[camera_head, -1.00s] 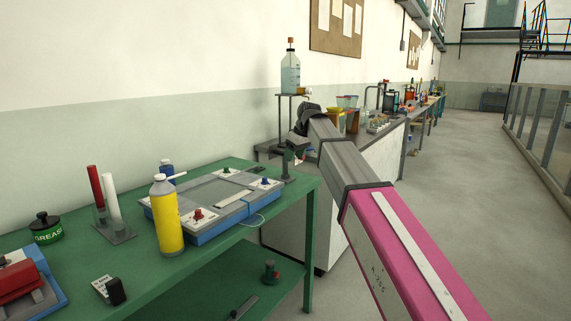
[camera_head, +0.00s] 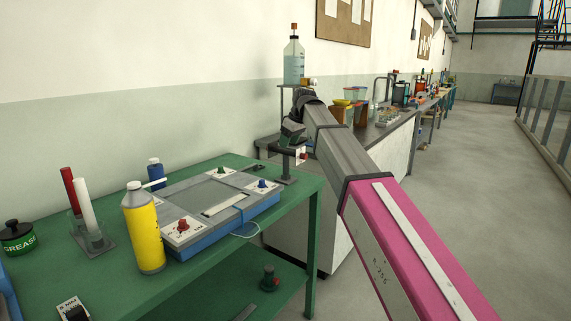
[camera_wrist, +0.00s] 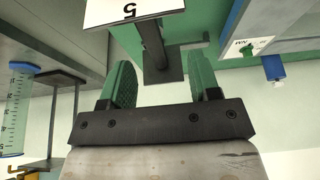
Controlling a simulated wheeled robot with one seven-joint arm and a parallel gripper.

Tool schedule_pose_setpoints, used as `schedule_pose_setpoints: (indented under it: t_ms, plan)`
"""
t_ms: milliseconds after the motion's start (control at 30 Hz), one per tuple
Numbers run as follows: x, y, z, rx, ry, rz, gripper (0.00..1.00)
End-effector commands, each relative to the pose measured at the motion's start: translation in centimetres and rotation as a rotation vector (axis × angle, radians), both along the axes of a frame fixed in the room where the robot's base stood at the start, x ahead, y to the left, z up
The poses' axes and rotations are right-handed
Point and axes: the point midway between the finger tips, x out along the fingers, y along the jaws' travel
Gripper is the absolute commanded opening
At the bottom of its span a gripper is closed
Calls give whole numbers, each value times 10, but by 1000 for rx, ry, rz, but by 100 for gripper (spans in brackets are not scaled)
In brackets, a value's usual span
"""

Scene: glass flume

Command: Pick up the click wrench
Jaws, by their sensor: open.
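I cannot clearly identify the click wrench in either view. A thin dark bar (camera_head: 246,312) lies on the lower shelf of the green bench, cut by the picture's bottom edge; I cannot tell what it is. My gripper (camera_wrist: 162,84) is open, with its two green fingers apart and nothing between them. In the head view, my gripper (camera_head: 292,132) is over the right end of the bench, by a small dark stand (camera_head: 287,168). In the wrist view, the stand's base (camera_wrist: 163,75) and post lie beyond the fingers, with a white card marked 5 (camera_wrist: 130,9).
The green bench (camera_head: 110,270) holds a blue-and-grey panel device (camera_head: 215,200), a yellow bottle (camera_head: 144,230), red and white tubes, and a grease pot (camera_head: 17,238). A clear bottle (camera_head: 293,62) stands on a raised platform behind my gripper. The floor at right is open.

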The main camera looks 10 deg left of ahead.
Motion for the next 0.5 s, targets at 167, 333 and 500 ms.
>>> schedule_pose_setpoints:
  t_ms: [167,333,500]
  plan:
    - [3,5,-14,0,-1,0,56]
    - [8,8,-26,-1,1,-1,56]
    - [15,15,-49,-1,1,0,56]
